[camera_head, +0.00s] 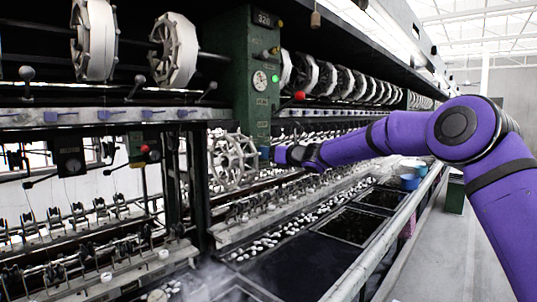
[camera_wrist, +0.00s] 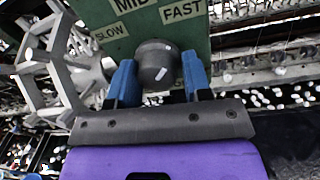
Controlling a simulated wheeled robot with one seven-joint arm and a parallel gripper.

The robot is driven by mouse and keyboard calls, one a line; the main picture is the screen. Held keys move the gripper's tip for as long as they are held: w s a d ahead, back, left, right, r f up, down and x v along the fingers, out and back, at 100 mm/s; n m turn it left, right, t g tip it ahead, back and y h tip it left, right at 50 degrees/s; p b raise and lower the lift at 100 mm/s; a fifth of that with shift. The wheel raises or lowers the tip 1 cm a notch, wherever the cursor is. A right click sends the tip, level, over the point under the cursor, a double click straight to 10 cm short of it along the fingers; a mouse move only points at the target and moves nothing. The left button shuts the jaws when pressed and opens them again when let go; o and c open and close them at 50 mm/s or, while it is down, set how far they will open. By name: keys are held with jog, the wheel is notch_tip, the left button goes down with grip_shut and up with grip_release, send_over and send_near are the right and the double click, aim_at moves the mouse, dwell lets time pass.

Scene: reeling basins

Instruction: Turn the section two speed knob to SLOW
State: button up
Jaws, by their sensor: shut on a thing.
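The speed knob (camera_wrist: 157,60) is a dark grey round knob on a green panel (camera_wrist: 90,12) in the wrist view. Pale labels sit around it: SLOW (camera_wrist: 110,33) at upper left, part of MID (camera_wrist: 131,4) above, and FAST (camera_wrist: 181,11) at upper right. A small white mark shows on the knob's near face; I cannot tell which label it points to. My gripper (camera_wrist: 157,66) has its blue fingers on both sides of the knob and is shut on it. In the head view my gripper (camera_head: 268,154) is at the foot of the green post (camera_head: 248,110), and hides the knob.
A pale spoked reel (camera_head: 232,160) stands just left of my gripper, and shows close at left in the wrist view (camera_wrist: 60,60). A red ball-ended lever (camera_head: 299,96) is above. Dark basins (camera_head: 355,225) with white cocoons lie below.

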jog(key=shift+s+a, duration=0.15)
jog(key=n, duration=0.5)
jog(key=shift+a, duration=0.1)
jog(key=n, duration=0.4)
jog(key=shift+s+h, duration=0.1)
jog(key=shift+h, duration=0.3)
jog(key=n, duration=0.5)
jog(key=shift+s+a+f, duration=0.1)
jog(key=shift+f, duration=0.05)
jog(key=shift+n, duration=1.2)
jog(key=shift+n+t+h, duration=0.3)
jog(key=shift+c, duration=0.5)
